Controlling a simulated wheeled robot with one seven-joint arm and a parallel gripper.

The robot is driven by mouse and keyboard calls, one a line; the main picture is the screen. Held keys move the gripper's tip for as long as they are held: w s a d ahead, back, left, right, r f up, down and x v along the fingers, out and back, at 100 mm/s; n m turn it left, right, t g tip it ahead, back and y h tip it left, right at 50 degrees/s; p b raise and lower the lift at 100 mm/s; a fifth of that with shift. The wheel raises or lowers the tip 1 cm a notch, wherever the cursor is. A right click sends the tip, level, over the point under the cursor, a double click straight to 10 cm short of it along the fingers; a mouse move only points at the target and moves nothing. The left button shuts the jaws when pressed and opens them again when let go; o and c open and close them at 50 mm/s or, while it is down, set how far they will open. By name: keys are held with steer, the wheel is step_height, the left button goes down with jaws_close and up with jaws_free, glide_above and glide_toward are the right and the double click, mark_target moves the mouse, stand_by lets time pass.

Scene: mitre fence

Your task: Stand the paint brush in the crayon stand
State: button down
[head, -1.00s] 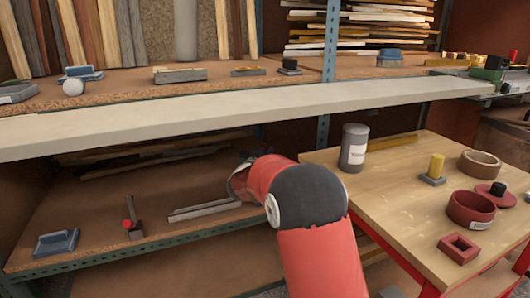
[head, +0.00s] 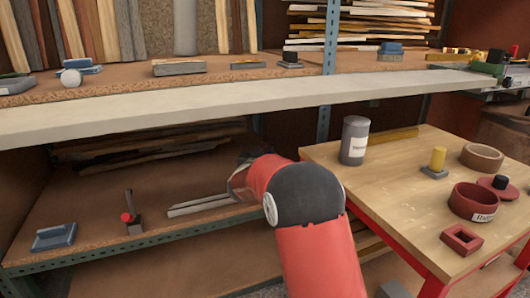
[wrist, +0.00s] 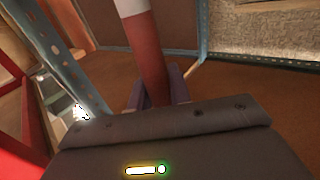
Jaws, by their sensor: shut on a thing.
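My gripper (wrist: 159,92) is in the wrist view, its purple-grey fingers shut on a thick red-brown shaft with a white end, which I take for the paint brush (wrist: 150,58). The shaft stands up from between the fingers, slightly tilted, and its lower part is hidden. In the head view my red arm hides most of the gripper and the brush. I cannot tell for sure which thing is the crayon stand; a small red block with a square opening (head: 461,243) lies near the front of the wooden table.
The wooden table (head: 400,208) at right bears a grey labelled can (head: 354,141), a yellow peg on a base (head: 437,163), a tan ring (head: 482,157) and a red labelled ring (head: 472,202). A pale shelf edge (head: 200,112) crosses above my arm. A lower shelf (head: 90,205) lies at left.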

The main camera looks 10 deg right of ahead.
steer(key=shift+f+b, duration=1.25)
steer(key=shift+f, duration=0.7)
steer(key=c, duration=1.2)
jaws_free()
steer(key=v, duration=0.8)
steer(key=shift+d, duration=0.1)
steer(key=shift+w, duration=0.1)
